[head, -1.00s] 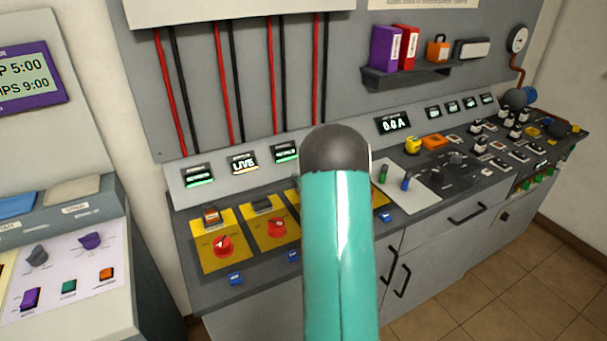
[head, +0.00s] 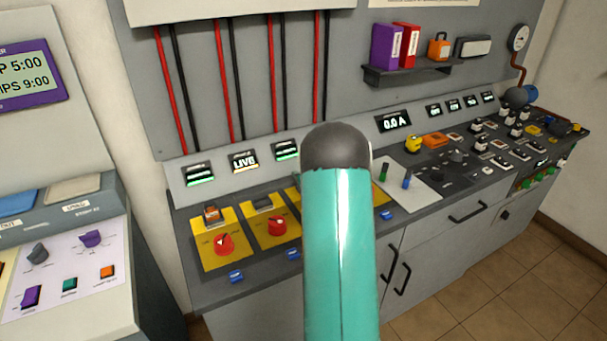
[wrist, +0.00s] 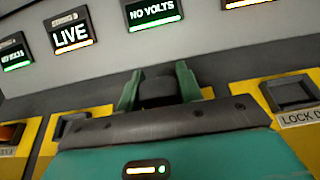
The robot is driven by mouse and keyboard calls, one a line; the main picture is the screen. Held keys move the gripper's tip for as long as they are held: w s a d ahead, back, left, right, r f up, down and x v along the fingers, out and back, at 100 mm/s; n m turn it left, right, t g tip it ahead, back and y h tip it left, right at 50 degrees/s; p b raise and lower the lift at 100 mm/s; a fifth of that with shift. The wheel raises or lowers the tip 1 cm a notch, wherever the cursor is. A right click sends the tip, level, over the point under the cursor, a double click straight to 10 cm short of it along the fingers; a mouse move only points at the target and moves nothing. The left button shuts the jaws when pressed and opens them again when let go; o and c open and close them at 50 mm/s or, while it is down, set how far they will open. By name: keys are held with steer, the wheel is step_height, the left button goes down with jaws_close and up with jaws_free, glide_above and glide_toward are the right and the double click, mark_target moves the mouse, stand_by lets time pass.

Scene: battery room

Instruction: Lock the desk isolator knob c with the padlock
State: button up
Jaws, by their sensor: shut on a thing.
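My gripper (wrist: 158,88) is at the third yellow isolator plate, under the NO VOLTS display (wrist: 153,11). Its two teal fingers are shut on a dark grey block (wrist: 158,92); I cannot tell whether this is the padlock or a lock part of the desk. Knob c and most of its plate are hidden behind my gripper in the wrist view and behind my arm in the head view. To the left, two red knobs show on their yellow plates, the first (head: 224,244) and the second (head: 277,226). An orange lock-like piece (head: 212,214) sits atop the first plate.
The second display (head: 244,161) reads LIVE. A fourth yellow plate with a dark square recess (wrist: 289,93) lies right of my gripper. Small blue tags (head: 236,277) line the desk front. A shelf (head: 410,75) with binders hangs above. A purple-knobbed console (head: 90,239) stands left.

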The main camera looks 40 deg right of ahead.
steer(key=shift+f, duration=0.6)
steer(key=o, duration=0.8)
steer(key=shift+c, duration=0.2)
steer(key=shift+s, duration=0.1)
steer(key=shift+v, duration=5.4)
